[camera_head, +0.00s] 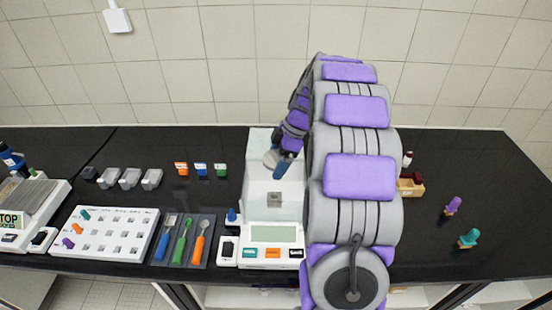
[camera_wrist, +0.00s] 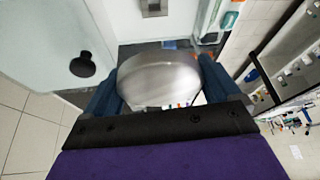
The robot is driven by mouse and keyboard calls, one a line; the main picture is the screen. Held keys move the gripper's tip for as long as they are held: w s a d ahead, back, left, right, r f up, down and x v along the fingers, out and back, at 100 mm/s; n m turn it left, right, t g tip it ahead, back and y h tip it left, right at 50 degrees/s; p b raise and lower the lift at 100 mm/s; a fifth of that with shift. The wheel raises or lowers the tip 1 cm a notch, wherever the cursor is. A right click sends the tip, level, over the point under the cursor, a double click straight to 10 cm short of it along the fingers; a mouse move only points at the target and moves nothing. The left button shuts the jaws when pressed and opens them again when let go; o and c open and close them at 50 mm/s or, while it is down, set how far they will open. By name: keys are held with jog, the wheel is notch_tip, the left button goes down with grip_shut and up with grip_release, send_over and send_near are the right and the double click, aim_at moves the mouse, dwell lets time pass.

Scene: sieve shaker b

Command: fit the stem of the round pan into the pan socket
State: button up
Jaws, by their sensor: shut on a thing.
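The round pan (camera_wrist: 160,78) is a shiny metal disc held between the two blue fingers of my gripper (camera_wrist: 160,95) in the wrist view. In the head view the pan (camera_head: 271,158) shows as a pale edge beside my gripper (camera_head: 284,164), above the weighing chamber. Its stem is hidden in both views. The pan socket (camera_head: 274,199) appears as a small grey square on the chamber floor, below and apart from the pan. In the wrist view the socket (camera_wrist: 153,8) is at the top edge, beyond the pan.
The balance (camera_head: 272,252) has a display and coloured buttons in front; pale clear walls (camera_head: 259,142) surround the chamber. A black knob (camera_wrist: 83,65) sits on one wall. Left are a white peg board (camera_head: 105,233) and a tool tray (camera_head: 184,240). My arm hides part of the right side.

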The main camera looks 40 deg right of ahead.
jog(key=shift+a+f+b, duration=0.25)
jog(key=shift+f, duration=1.5)
jog(key=shift+a+f+b, duration=0.25)
jog(key=shift+f, duration=1.45)
jog(key=shift+a+f+b, duration=0.25)
jog(key=shift+f, duration=1.5)
jog(key=shift+f+b, duration=0.4)
jog(key=shift+f, duration=0.2)
jog(key=shift+d+f, duration=0.4)
jog(key=shift+a, duration=0.35)
jog(key=shift+d+b, duration=0.3)
jog(key=shift+b, duration=0.25)
jog(key=shift+a+b, duration=0.15)
jog(key=shift+b, duration=0.3)
